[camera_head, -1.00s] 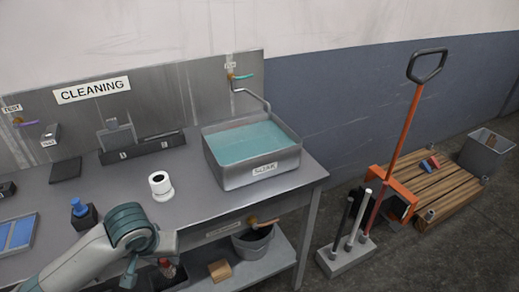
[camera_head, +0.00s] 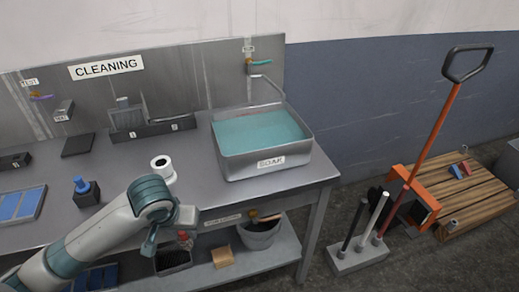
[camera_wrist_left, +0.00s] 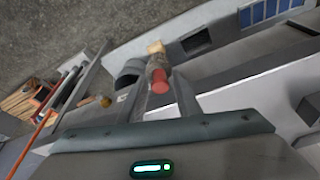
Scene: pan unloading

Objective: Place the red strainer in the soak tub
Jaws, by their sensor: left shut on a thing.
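The red strainer (camera_wrist_left: 158,76) shows in the left wrist view as a greyish cylinder with a red end, between my left gripper's fingers. In the head view only a small red part (camera_head: 183,236) shows below my left wrist. My left gripper (camera_head: 185,228) is shut on it, in front of the bench's front edge; the wrist mostly hides the fingers. The soak tub (camera_head: 238,172) is a grey metal basin labelled SOAK with teal liquid, on the bench's right end. It is above and right of the gripper in the picture, apart from it. My right gripper is out of view.
A white roll (camera_head: 163,169) stands on the bench between my wrist and the tub. A tap (camera_head: 262,76) stands behind the tub. A grey bucket (camera_head: 260,234) and a tan block (camera_head: 222,257) are on the lower shelf. A tool stand (camera_head: 358,258) is on the floor at right.

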